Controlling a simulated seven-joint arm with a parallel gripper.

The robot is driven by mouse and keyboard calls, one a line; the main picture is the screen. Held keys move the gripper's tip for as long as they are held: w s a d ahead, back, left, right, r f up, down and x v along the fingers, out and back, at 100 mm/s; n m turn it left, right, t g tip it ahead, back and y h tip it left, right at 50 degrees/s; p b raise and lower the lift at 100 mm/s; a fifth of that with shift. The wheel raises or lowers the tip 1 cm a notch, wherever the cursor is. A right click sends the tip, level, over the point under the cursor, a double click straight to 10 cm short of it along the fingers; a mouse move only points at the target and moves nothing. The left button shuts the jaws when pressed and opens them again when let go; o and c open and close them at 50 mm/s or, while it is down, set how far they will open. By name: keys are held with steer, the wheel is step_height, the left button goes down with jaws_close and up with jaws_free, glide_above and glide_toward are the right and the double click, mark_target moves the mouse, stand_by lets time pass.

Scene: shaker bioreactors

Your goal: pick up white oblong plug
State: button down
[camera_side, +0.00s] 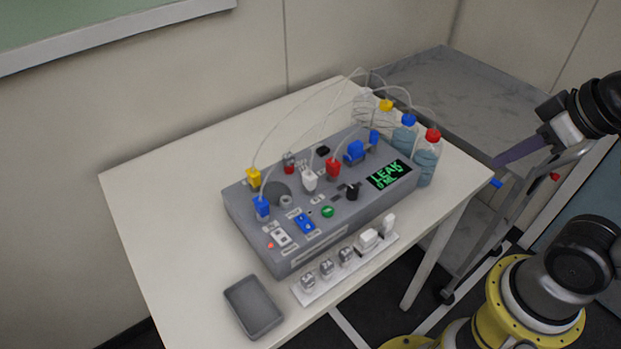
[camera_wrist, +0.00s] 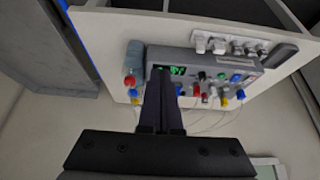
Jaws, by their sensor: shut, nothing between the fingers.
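A white rack strip (camera_side: 305,297) lies along the front of the grey device and holds a row of plugs. Two white plugs stand at its right end: a wide blocky one (camera_side: 367,240) and a narrower upright one (camera_side: 388,224). Which of them is the oblong one I cannot tell for sure. Both also show small in the wrist view, the narrow one (camera_wrist: 200,45) left of the wide one (camera_wrist: 219,46). My gripper (camera_side: 497,163) is shut and empty beyond the table's right edge, well away from the plugs. Its dark fingers (camera_wrist: 160,74) show together in the wrist view.
The grey device (camera_side: 262,240) carries coloured connectors, arching tubes and a green "LEAK" display (camera_side: 387,174). Bottles (camera_side: 426,160) with coloured caps stand at its right end. A grey tray (camera_side: 253,307) lies at front left. The table's left part is clear. A cart (camera_side: 500,215) stands to the right.

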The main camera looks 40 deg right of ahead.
steer(key=shift+c, duration=2.4)
jaws_free()
